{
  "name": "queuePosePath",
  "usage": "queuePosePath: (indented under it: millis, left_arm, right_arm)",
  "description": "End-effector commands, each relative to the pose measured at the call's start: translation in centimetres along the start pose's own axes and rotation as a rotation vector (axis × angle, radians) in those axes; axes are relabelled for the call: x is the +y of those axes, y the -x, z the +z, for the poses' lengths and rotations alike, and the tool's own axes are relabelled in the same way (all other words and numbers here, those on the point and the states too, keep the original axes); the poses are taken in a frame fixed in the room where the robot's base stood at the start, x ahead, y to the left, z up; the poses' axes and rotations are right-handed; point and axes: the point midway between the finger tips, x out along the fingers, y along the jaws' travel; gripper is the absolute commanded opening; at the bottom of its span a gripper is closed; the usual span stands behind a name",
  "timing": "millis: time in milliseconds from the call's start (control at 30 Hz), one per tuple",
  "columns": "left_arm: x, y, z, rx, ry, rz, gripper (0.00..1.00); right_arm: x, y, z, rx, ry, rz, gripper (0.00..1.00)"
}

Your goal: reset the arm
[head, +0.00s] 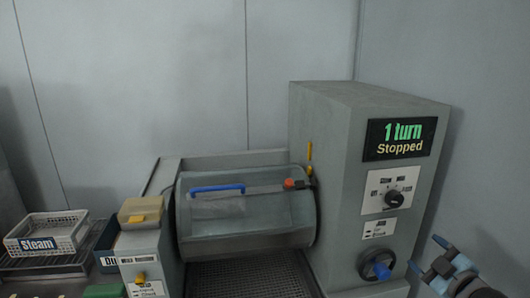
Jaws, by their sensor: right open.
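My right gripper (428,255) shows at the lower right, its arm coming in from the corner. Its two blue-tipped fingers are apart, with nothing visible between them. It is to the right of the tall grey control cabinet (322,150) and of the blue knob (380,270) low on its front, with a gap to the knob. My left gripper is not in view.
A grey drum with a blue handle (218,188) sits left of the cabinet, whose screen (399,138) reads "1 turn Stopped". A white basket (47,232) labelled "Steam" and a yellow-lidded box (140,211) stand left. Grey walls close the back.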

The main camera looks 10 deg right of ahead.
Motion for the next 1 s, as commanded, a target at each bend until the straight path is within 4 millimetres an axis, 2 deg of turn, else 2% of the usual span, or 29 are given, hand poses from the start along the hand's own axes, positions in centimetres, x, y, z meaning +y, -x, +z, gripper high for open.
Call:
queuePosePath:
  millis: [100, 233, 300, 400, 500, 600, 700, 1000]
  left_arm:
    - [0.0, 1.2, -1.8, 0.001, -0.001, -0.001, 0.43]
    - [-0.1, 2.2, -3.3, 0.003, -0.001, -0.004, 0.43]
    - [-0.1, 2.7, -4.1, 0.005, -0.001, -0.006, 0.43]
    - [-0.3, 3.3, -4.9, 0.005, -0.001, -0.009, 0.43]
    - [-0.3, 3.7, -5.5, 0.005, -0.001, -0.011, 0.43]
    - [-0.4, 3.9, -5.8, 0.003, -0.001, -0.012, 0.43]
    - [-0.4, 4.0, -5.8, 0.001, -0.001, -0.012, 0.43]
    - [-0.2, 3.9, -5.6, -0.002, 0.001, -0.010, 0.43]
  right_arm:
    - [-7.5, 2.3, 2.1, -0.083, -0.152, -0.095, 0.75]
    - [-16.6, 6.3, 3.3, -0.180, -0.331, -0.197, 0.75]
    - [-21.3, 8.9, 3.1, -0.232, -0.425, -0.246, 0.75]
    - [-27.0, 12.5, 2.2, -0.300, -0.546, -0.302, 0.75]
    - [-31.2, 15.4, 0.8, -0.353, -0.641, -0.342, 0.75]
    - [-33.9, 17.3, -0.3, -0.386, -0.703, -0.365, 0.75]
    - [-35.1, 18.3, -0.8, -0.403, -0.733, -0.376, 0.75]
    - [-35.5, 18.4, -0.9, -0.406, -0.738, -0.379, 0.75]
